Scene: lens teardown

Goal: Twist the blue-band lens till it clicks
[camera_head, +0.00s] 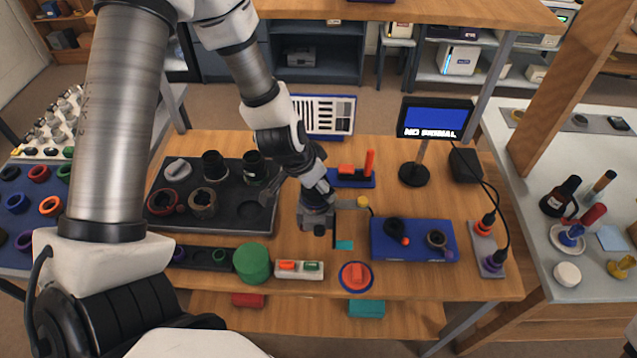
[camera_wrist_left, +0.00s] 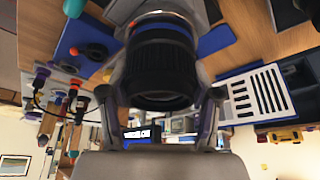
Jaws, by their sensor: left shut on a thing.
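My left gripper (camera_head: 318,212) is over the middle of the wooden bench, beside a small mount with a yellow knob (camera_head: 362,202). In the left wrist view, a thick black ribbed lens (camera_wrist_left: 162,68) sits between the fingers of the left gripper (camera_wrist_left: 160,102), which is shut on it. The monitor (camera_head: 432,119) behind reads "NO SIGNAL". My right gripper is not in view.
A dark tray (camera_head: 228,222) with several lens parts lies to the left. A blue box (camera_head: 413,250) with black parts is to the right. A green cylinder (camera_head: 253,263), a red round button (camera_head: 356,275) and a chart card (camera_head: 322,112) stand around. Cables run at the right.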

